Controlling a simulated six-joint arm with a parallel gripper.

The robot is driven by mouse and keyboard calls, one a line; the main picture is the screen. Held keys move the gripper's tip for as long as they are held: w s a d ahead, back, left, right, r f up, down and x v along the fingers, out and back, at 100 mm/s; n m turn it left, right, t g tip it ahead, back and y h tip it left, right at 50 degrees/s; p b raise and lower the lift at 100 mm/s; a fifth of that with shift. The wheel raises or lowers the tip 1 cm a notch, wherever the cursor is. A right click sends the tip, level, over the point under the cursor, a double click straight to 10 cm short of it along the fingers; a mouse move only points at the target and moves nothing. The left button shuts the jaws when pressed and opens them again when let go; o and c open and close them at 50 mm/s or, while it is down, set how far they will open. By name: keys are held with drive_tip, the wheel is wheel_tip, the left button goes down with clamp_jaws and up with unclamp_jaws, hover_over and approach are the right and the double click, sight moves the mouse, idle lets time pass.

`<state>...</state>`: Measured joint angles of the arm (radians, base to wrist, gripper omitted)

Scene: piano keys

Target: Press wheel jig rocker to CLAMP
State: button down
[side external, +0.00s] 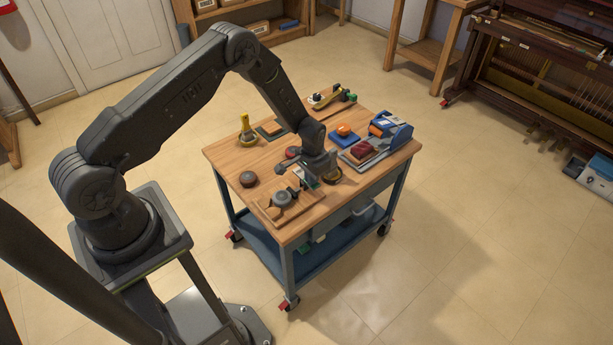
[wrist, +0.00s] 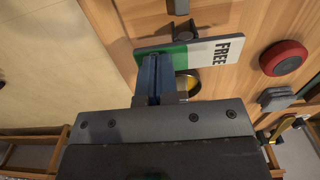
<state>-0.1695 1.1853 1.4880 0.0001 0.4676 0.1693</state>
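The wheel jig rocker (wrist: 215,51) is a flat plate in the wrist view, with a white half marked FREE and a green half. No CLAMP lettering is visible; my fingers cover part of the green half. My gripper (wrist: 155,62) has its two blue-grey fingers together, with nothing seen between them. The fingertips are over the green half; I cannot tell whether they touch it. In the side view my gripper (side external: 311,184) is low over the front part of the workbench, next to a wooden board with a grey round part (side external: 282,198), and largely hides the rocker.
A red round knob (wrist: 284,58) stands right of the rocker in the wrist view. A yellow-centred round part (wrist: 188,84) is close behind the fingers.

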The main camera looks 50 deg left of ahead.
drive_tip(key=shift+f, duration=0.15)
drive_tip(key=shift+r, duration=3.55)
drive_tip(key=shift+r, duration=0.1)
drive_tip(key=s+d+r+t, duration=0.1)
drive_tip(key=s+d+r, duration=0.1)
drive_tip(key=r, duration=0.7)
drive_tip(key=s+d+r+t, duration=0.1)
drive_tip(key=s+r, duration=0.2)
drive_tip(key=r, duration=0.5)
drive_tip(key=s+d+r+t, duration=0.1)
drive_tip(key=s+d+r, duration=0.1)
drive_tip(key=r, duration=0.7)
drive_tip(key=s+d+r+t, duration=0.1)
drive_tip(key=s+r, duration=0.3)
drive_tip(key=s, duration=0.6)
drive_tip(key=s+d+r+t, duration=0.1)
drive_tip(key=s+r, duration=0.4)
drive_tip(key=s, duration=0.5)
drive_tip(key=shift+s+d+r+t, duration=0.15)
drive_tip(key=shift+s+d+t, duration=0.15)
drive_tip(key=shift+d, duration=0.3)
